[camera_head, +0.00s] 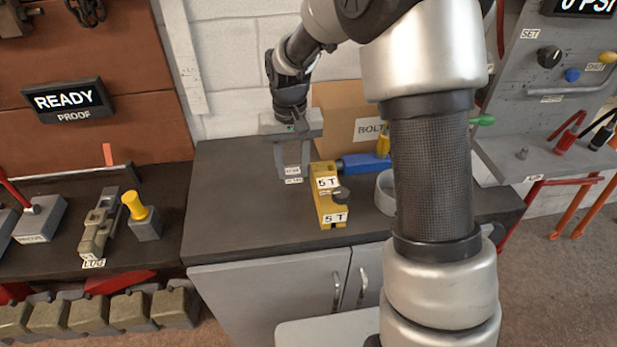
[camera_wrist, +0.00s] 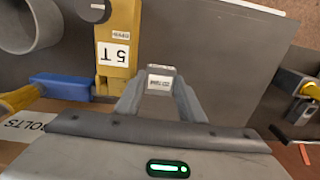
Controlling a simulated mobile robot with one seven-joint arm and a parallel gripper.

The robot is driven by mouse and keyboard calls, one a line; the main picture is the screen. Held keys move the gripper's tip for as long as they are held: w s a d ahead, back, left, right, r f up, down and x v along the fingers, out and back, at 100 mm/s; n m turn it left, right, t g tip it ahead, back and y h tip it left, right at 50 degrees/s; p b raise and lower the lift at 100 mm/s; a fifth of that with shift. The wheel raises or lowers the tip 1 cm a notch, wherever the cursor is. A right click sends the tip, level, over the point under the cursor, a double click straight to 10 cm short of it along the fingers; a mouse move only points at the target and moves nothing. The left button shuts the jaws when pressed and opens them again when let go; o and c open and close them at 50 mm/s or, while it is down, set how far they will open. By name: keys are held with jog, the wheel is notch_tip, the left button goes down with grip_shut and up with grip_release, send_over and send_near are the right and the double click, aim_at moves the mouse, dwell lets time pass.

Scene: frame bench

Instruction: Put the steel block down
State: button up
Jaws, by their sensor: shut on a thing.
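The steel block (camera_head: 293,174) is a small grey piece with white labels, low between the fingers of my gripper (camera_head: 292,163). In the wrist view the steel block (camera_wrist: 160,72) shows its labelled end between the two grey fingertips, and my gripper (camera_wrist: 160,84) is shut on it. It is over the left part of the dark bench top (camera_head: 232,215), left of the yellow 5 T piece. I cannot tell whether its underside touches the bench. The fingers hide its sides.
A yellow 5 T piece (camera_head: 329,207) stands close to the right of my gripper, with a blue piece (camera_head: 362,164) behind. A grey ring (camera_head: 384,196) and a BOLTS carton (camera_head: 343,112) are further right and back. The bench's left and front are clear.

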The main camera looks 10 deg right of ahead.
aim_at(294, 196)
jog(key=shift+f, duration=3.4)
jog(key=shift+f+b, duration=0.2)
jog(key=shift+b, duration=0.2)
jog(key=o, duration=1)
jog(key=shift+r, duration=0.15)
